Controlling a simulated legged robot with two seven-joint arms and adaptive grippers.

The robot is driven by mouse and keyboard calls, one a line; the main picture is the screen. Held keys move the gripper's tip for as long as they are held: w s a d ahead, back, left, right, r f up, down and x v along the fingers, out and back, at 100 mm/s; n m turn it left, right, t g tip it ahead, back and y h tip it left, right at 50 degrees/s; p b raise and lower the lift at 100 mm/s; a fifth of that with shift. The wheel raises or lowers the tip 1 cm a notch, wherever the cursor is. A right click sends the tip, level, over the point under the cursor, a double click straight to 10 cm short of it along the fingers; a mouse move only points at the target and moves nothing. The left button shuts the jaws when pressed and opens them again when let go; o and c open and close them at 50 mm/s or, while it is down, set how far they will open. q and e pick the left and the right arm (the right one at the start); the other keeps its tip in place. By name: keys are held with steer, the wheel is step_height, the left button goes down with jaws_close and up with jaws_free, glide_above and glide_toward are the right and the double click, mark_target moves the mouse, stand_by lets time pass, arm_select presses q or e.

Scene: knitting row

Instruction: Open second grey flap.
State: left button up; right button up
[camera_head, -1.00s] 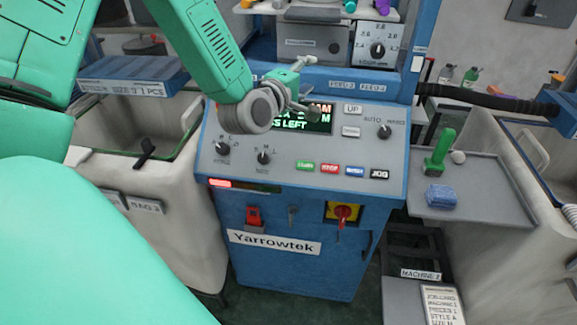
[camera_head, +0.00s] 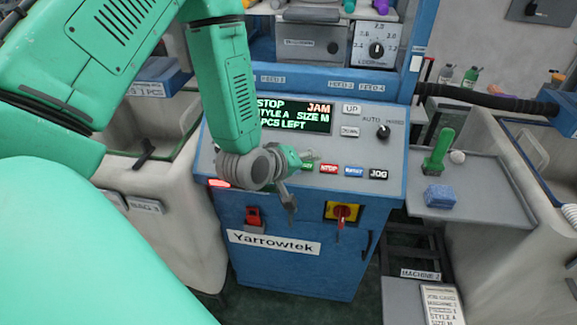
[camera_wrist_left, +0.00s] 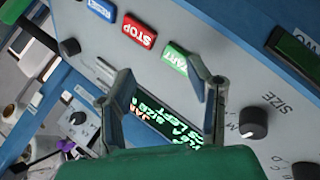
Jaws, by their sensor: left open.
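My left gripper (camera_head: 301,180) is open and empty in front of the lower part of the knitting machine's control panel (camera_head: 365,148), near the button row. In the left wrist view its two fingers (camera_wrist_left: 161,66) stand apart, with the green START button (camera_wrist_left: 176,62) seen between them. A grey labelled front (camera_head: 310,48) is on the machine above the panel, beside a white dial plate (camera_head: 377,45). I cannot tell which part is the second grey flap. My right gripper is not in view.
The screen (camera_head: 296,116) reads STOP, JAM. A red switch on a yellow plate (camera_head: 343,213) and a red-topped latch (camera_head: 253,216) sit below. A grey side tray (camera_head: 470,205) holds a green-handled tool (camera_head: 438,153) and blue block (camera_head: 440,196). Pale bins flank the machine.

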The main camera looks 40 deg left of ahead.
arm_select(q)
steer(key=s+d+f+m+g, duration=0.2)
steer(key=s+f+m+g, duration=0.1)
steer(key=s+f, duration=0.5)
steer(key=shift+s+d+f+m+g+h, duration=0.3)
steer(key=shift+s+d+f+m+g, duration=0.1)
steer(key=shift+m, duration=0.2)
steer(key=shift+w, duration=0.1)
steer(key=s+d+f+m+g+b, duration=0.2)
steer(key=s+f+m+g+b, duration=0.1)
steer(key=s+f, duration=0.5)
steer(key=s+d+f+m+g+b, duration=0.1)
steer(key=s+f+m+g+b, duration=0.2)
steer(key=s+f, duration=0.6)
steer(key=s+m+b, duration=0.1)
steer(key=m+b, duration=0.1)
steer(key=b, duration=0.1)
steer(key=shift+s+d+f+g, duration=0.3)
steer(key=shift+s+d+g, duration=0.05)
steer(key=shift+s+g, duration=0.05)
